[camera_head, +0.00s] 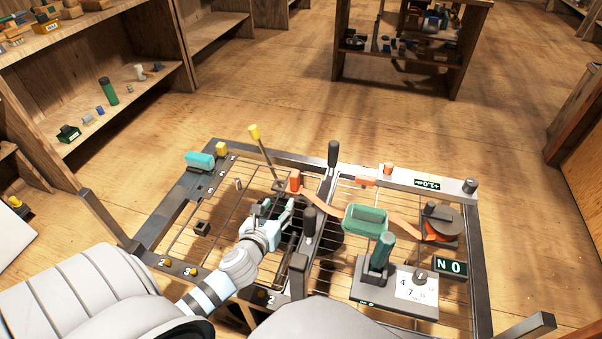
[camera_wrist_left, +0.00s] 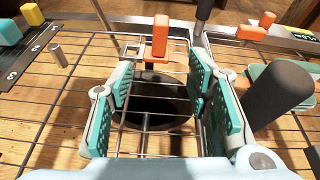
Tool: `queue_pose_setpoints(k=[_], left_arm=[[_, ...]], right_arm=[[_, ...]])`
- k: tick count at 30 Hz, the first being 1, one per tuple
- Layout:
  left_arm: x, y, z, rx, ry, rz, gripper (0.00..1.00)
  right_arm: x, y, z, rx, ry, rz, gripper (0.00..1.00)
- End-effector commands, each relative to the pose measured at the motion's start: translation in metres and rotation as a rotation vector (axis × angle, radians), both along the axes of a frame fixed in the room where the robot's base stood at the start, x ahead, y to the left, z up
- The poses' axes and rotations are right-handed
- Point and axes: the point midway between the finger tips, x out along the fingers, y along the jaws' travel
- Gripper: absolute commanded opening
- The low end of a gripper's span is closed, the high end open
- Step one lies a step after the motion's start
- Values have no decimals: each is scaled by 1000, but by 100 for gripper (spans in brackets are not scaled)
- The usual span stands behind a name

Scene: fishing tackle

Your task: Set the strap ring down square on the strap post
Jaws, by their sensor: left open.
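My left gripper (camera_head: 273,212) is open and empty over the wire-grid rack; its teal pads stand apart in the wrist view (camera_wrist_left: 160,85). A short upright metal pin (camera_head: 238,184), apparently the strap post, stands bare to the left (camera_wrist_left: 58,55). My right gripper is out of view.
A teal block (camera_head: 199,160) lies on the rack's left rail. The grid between pin and gripper looks mostly clear.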

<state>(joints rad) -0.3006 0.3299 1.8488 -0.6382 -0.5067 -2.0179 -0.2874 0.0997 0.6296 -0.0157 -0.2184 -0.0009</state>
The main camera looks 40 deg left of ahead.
Motion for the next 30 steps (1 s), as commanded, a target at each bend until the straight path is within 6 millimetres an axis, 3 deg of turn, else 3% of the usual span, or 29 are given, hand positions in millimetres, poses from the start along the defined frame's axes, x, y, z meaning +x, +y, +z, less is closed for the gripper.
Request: queue_pose_setpoints(k=[5,10,14,17,21,24,30], left_arm=[[23,10,-7,98,8,-43,45],[61,29,-23,94,9,-32,45],[79,36,-28,93,12,-30,45],[90,40,-32,93,11,-30,45],[113,49,-42,89,10,-31,45],[126,53,-45,89,11,-33,45],[129,53,-42,90,12,-35,45]], right_arm=[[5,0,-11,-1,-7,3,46],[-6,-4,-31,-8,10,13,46],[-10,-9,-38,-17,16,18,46],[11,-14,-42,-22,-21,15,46],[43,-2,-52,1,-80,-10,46],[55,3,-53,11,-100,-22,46],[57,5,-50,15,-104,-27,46]])
